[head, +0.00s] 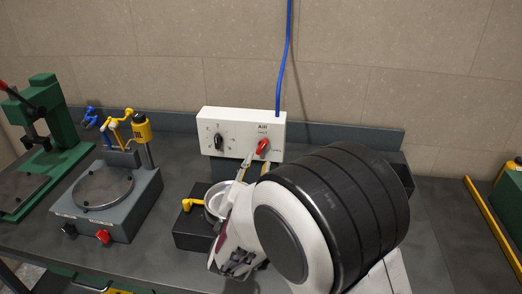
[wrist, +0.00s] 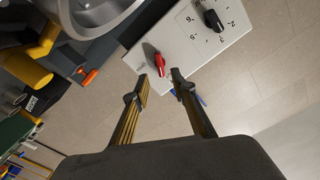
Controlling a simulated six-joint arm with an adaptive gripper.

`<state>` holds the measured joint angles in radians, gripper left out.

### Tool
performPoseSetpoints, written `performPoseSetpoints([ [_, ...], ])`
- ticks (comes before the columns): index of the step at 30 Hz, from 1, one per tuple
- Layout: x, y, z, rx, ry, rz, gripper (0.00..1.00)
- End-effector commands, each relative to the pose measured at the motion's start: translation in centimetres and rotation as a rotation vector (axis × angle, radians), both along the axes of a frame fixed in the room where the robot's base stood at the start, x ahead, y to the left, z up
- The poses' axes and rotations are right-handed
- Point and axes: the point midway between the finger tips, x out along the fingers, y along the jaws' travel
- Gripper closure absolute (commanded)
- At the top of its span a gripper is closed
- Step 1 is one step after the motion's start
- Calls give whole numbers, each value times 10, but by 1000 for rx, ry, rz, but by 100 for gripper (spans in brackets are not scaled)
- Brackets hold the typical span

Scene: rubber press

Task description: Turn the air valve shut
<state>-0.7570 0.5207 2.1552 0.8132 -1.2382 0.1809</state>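The air valve is a small red lever knob (head: 262,146) on the right side of a white control box (head: 228,120), under the label "Air". In the head view the red lever is tilted, its upper end to the right. My gripper (head: 257,166) is just in front of and below it. In the wrist view the red knob (wrist: 160,63) is just beyond the gap between my two fingertips (wrist: 159,79). The fingers are apart with nothing between them. I cannot tell whether either touches the knob. My arm hides part of the bench.
A black dial knob (head: 218,142) is left on the box. A blue hose (head: 284,60) rises from its top right. Below stands a dark block with a metal cup and yellow handle (head: 190,204). A grey round-plate device (head: 105,188) and green press (head: 45,112) stand left.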

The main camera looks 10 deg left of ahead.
Motion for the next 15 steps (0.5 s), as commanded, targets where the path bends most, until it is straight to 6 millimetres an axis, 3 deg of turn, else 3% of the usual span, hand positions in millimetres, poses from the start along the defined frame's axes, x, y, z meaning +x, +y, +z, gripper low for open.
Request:
performPoseSetpoints([
  [15,51,-1,0,0,-1,-2,74],
])
